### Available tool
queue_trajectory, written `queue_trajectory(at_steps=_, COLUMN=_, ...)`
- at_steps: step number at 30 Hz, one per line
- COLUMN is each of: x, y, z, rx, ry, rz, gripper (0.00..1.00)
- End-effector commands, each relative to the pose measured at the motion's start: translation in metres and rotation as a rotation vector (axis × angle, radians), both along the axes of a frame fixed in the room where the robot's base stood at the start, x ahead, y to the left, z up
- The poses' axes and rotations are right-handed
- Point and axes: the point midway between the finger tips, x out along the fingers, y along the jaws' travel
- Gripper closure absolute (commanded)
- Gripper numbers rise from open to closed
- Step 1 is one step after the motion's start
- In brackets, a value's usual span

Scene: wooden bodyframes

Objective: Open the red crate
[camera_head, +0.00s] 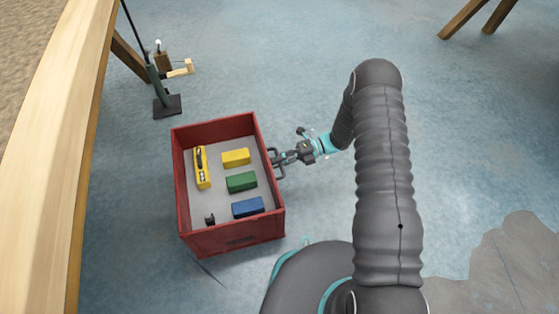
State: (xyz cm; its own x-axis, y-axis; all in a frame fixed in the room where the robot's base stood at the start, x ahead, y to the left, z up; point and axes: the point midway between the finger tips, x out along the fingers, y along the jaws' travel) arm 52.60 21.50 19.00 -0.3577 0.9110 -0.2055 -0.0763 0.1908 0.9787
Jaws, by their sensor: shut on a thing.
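The red crate (181,205) stands on the blue-grey floor left of my arm, with its top open and no lid over it. Inside lie a yellow block (236,157), a green block (241,182), a blue block (248,207), a yellow tool like a spirit level (202,167) and a small black item (209,219). A dark handle (277,168) sticks out from the crate's right side. My gripper (281,159) is at this handle, shut on it. The fingertips are small and partly merge with the handle in the picture.
A long wooden beam (55,140) runs down the left side. A dark stand with a square base (167,106) and a small wooden piece (181,69) is behind the crate. Wooden legs (462,20) show at the top right.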

Motion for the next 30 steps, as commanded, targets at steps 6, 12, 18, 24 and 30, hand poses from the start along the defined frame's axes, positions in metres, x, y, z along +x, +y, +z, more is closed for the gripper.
queue_trajectory(at_steps=6, x=-0.001, y=-0.001, z=-0.001, rx=-0.001, ry=0.002, rz=0.002, gripper=1.0)
queue_trajectory(at_steps=12, x=0.0, y=-0.001, z=-0.001, rx=-0.001, ry=0.001, rz=0.0, gripper=0.61)
queue_trajectory(at_steps=18, x=0.0, y=-0.001, z=0.0, rx=-0.001, ry=-0.001, rz=-0.001, gripper=0.61)
queue_trajectory(at_steps=24, x=0.004, y=-0.009, z=0.002, rx=0.0, ry=-0.002, rz=-0.003, gripper=0.61)
queue_trajectory(at_steps=30, x=0.016, y=-0.04, z=0.008, rx=0.0, ry=-0.003, rz=-0.005, gripper=0.61)
